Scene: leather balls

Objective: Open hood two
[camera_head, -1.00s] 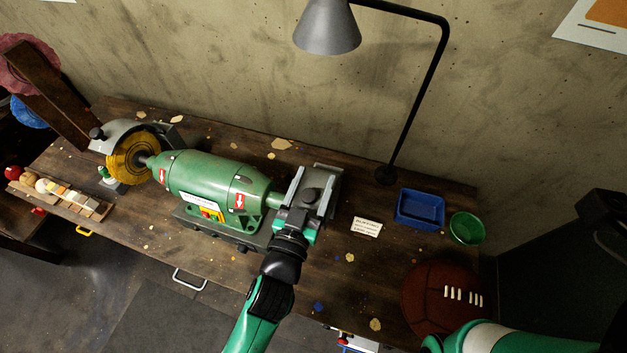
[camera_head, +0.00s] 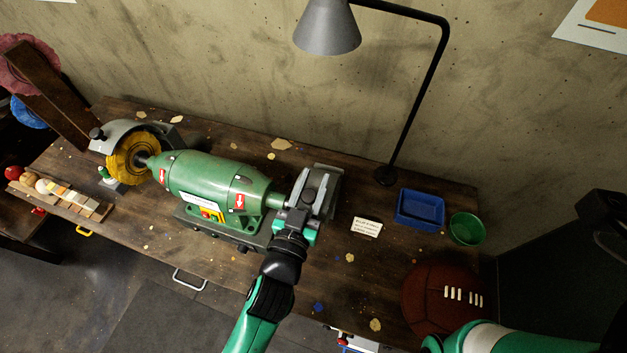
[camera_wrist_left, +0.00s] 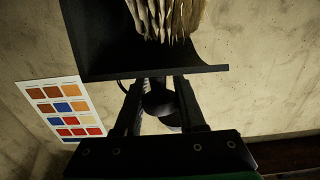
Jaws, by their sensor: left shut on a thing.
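A green bench grinder (camera_head: 210,183) stands on the workbench. The grey hood at its right end (camera_head: 333,178) is partly covered by my left gripper (camera_head: 312,185). In the left wrist view, this dark hood (camera_wrist_left: 100,45) shows with the pale layered wheel (camera_wrist_left: 165,15) inside it. My left gripper (camera_wrist_left: 160,98) is shut on a dark round knob (camera_wrist_left: 160,103) below the hood's edge. The other hood (camera_head: 127,130), at the left end, sits over a yellow wheel (camera_head: 133,160) whose front is exposed. My right gripper is out of view; part of that green arm shows at lower right.
A lamp (camera_head: 328,28) stands behind the right end. A label card (camera_head: 367,227), blue tray (camera_head: 420,209), green bowl (camera_head: 466,229) and brown leather ball (camera_head: 440,298) lie to the right. A board of polishing pieces (camera_head: 62,194) lies at far left.

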